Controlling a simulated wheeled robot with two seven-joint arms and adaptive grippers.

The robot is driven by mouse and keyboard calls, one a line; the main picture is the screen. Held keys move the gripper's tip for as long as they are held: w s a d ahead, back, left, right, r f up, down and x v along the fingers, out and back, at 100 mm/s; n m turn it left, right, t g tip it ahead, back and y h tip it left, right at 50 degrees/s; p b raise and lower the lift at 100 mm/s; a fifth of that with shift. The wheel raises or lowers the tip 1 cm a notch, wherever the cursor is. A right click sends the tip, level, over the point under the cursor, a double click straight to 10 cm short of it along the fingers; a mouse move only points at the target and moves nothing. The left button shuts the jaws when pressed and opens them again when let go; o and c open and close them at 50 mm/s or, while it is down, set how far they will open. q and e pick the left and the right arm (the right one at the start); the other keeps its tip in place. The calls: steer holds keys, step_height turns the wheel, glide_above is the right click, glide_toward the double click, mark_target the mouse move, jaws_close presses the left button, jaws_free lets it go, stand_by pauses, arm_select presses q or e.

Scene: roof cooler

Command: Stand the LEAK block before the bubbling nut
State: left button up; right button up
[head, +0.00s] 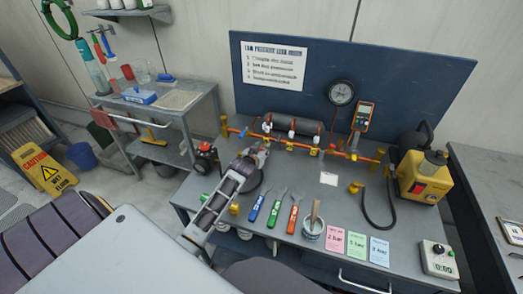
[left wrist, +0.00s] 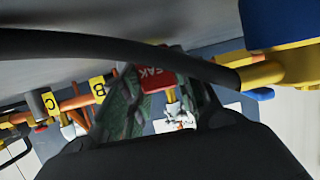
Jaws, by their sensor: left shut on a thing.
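My left gripper (head: 261,150) is at the left part of the copper pipe run on the bench, in front of the pipe. In the left wrist view the gripper (left wrist: 160,84) is shut on the red LEAK block (left wrist: 154,77), whose white letters partly show between the fingers. The bubbling nut (left wrist: 180,119), with white foam on it, is close beside the block in that view. I cannot tell whether the block touches the bench. In the head view the gripper hides the block and the nut. My right gripper is not in view.
A dark hose (left wrist: 110,45) crosses close in front of the left wrist camera. Yellow tags B (left wrist: 98,88) and C (left wrist: 50,103) mark other joints. A yellow pump (head: 425,180) stands right.

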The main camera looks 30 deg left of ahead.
arm_select(q)
steer(key=shift+f, duration=0.3)
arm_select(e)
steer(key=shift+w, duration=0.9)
arm_select(q)
steer(key=shift+f, duration=0.1)
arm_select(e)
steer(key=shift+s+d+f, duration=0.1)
